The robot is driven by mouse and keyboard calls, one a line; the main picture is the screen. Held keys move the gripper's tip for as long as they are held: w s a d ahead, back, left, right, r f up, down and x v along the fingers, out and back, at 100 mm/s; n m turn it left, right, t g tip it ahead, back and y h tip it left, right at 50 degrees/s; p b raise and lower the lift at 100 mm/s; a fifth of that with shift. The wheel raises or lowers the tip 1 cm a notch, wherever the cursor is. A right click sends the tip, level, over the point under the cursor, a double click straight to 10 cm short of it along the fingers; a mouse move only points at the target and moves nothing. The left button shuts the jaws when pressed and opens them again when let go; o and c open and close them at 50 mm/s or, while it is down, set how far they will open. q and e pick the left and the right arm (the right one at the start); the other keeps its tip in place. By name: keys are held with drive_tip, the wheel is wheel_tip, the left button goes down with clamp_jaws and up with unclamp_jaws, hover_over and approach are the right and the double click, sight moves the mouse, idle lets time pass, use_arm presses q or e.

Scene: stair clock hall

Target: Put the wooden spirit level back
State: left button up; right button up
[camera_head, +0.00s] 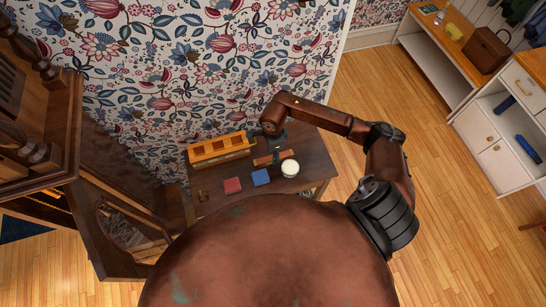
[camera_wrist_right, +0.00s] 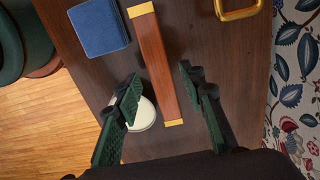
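The wooden spirit level (camera_wrist_right: 155,65) is a long reddish-brown bar with brass-coloured ends. It lies on the dark wooden table (camera_head: 318,165). In the head view it shows partly behind my right gripper as a thin bar (camera_head: 287,155). My right gripper (camera_wrist_right: 165,100) is open above the table, with one dark green finger on each side of the level's near part in the wrist view. I cannot tell how high the fingers are, and I see no contact. My left gripper is not in view.
An orange-yellow compartmented wooden box (camera_head: 218,151) stands against the papered wall, left of the level. A blue block (camera_head: 261,177), a red block (camera_head: 232,185) and a round white-topped thing (camera_head: 290,168) sit nearby. A tall wooden clock case (camera_head: 75,130) stands at left.

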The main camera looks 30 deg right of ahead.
wheel_tip(320, 180, up, 9)
drive_tip(key=shift+b, duration=0.35)
drive_tip(key=shift+f, duration=0.1)
